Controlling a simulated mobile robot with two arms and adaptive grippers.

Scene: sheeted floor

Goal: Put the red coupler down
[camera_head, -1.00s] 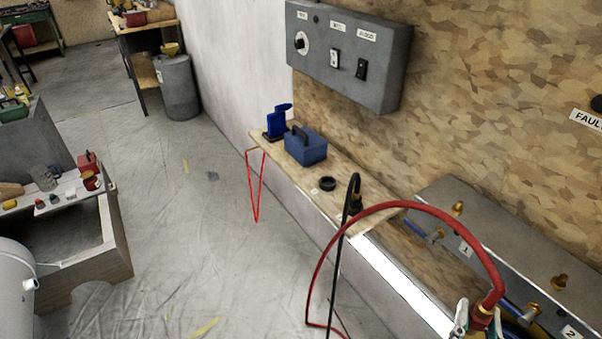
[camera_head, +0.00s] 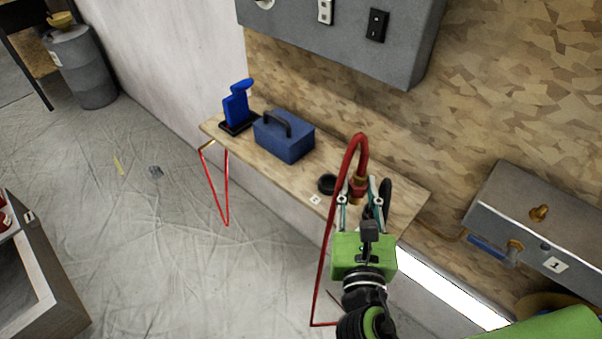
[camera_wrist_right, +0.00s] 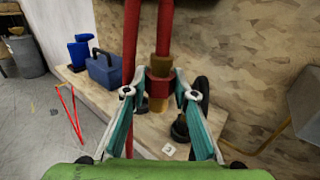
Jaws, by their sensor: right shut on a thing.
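The red coupler (camera_head: 358,188) is a red and brass fitting on the end of a red hose (camera_head: 350,155). My right gripper (camera_head: 364,186) is shut on it and holds it over the right part of the wooden shelf (camera_head: 265,165). In the right wrist view the coupler (camera_wrist_right: 159,86) hangs upright between the fingertips (camera_wrist_right: 158,92), brass end down. I cannot tell how far it is above the shelf. A black ring-shaped holder (camera_head: 327,184) sits on the shelf to the left of the gripper. My left gripper is not in view.
A blue toolbox (camera_head: 285,137) and a blue stand-like device (camera_head: 237,108) stand on the shelf's left. A black hose (camera_wrist_right: 201,97) and dark fitting (camera_wrist_right: 180,128) are beside the coupler. A grey box (camera_head: 540,215) with brass ports is at right.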

